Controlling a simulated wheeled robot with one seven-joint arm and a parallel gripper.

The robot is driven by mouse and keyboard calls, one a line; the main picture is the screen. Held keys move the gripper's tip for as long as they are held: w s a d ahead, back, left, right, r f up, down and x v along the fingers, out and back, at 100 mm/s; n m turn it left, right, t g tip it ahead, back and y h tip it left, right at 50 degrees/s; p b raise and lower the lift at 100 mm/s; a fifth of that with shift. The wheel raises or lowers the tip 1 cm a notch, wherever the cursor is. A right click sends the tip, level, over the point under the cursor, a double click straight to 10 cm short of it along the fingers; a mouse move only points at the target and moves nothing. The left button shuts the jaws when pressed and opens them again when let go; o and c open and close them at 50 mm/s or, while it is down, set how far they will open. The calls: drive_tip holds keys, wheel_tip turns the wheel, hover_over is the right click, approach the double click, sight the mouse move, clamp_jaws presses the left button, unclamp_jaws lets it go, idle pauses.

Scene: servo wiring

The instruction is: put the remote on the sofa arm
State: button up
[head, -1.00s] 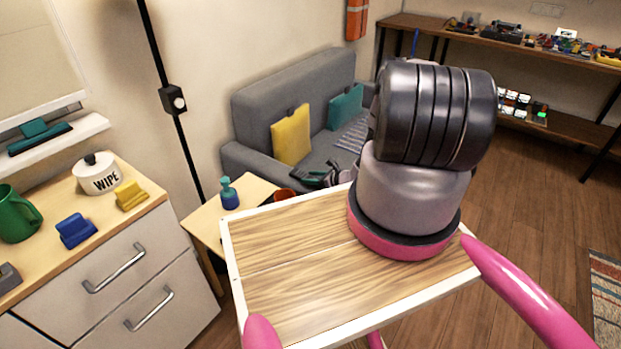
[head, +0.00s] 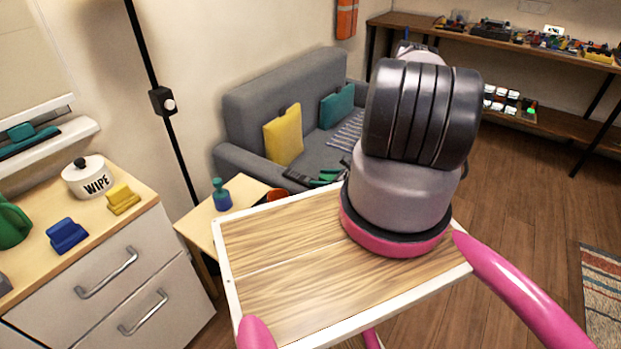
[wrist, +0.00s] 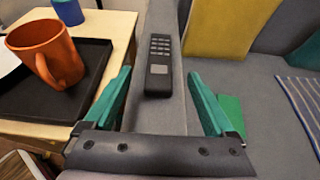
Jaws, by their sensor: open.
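The dark remote (wrist: 159,65) lies lengthwise on top of the grey sofa arm (wrist: 158,118) in the wrist view, its keypad facing up. My gripper (wrist: 160,82) is open, with one green finger on each side of the remote's near end and a visible gap on both sides. Nothing is held between the fingers. In the head view my gripper (head: 325,178) is at the near end of the grey sofa (head: 245,110), partly hidden by my arm.
A side table (head: 193,228) beside the sofa arm carries a black tray (wrist: 82,92), an orange mug (wrist: 47,55) and a blue bottle (head: 221,195). A yellow cushion (head: 283,135) and a teal cushion (head: 337,106) rest on the sofa. A flat green item (wrist: 231,112) is by the right finger.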

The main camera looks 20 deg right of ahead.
drive_tip(key=shift+v, duration=1.45)
drive_tip(key=w+a+r+n+g+y, duration=0.1)
drive_tip(key=w+a+r+n+g, duration=0.15)
drive_tip(key=r, duration=0.75)
drive_tip(key=w+a+r+n+g+y, duration=0.15)
drive_tip(key=r+n, duration=0.25)
drive_tip(key=r, duration=0.6)
drive_tip(key=w+a+r+n+g+y, duration=0.15)
drive_tip(key=r+n, duration=0.25)
drive_tip(key=r, duration=0.6)
drive_tip(key=s+a+r+n+g+h, duration=0.2)
drive_tip(key=a+r+n, duration=0.3)
drive_tip(key=r, duration=0.7)
drive_tip(key=s+a+r+n+h, duration=0.2)
drive_tip(key=s+a+r, duration=0.1)
drive_tip(key=s+r, duration=0.4)
drive_tip(key=s+a+r+n+h, duration=0.2)
drive_tip(key=s+a+r+n, duration=0.15)
drive_tip(key=r, duration=0.45)
drive_tip(key=s+r+n+t+h, duration=0.1)
drive_tip(key=s+r+n, duration=0.1)
drive_tip(key=s+r, duration=0.3)
drive_tip(key=s+r+n+t+h, duration=0.2)
drive_tip(key=s+r, duration=0.3)
drive_tip(key=s, duration=0.6)
drive_tip(key=shift+d+h, duration=0.25)
drive_tip(key=shift+h, duration=0.05)
drive_tip(key=shift+s+t, duration=0.15)
drive_tip(key=shift+t, duration=0.1)
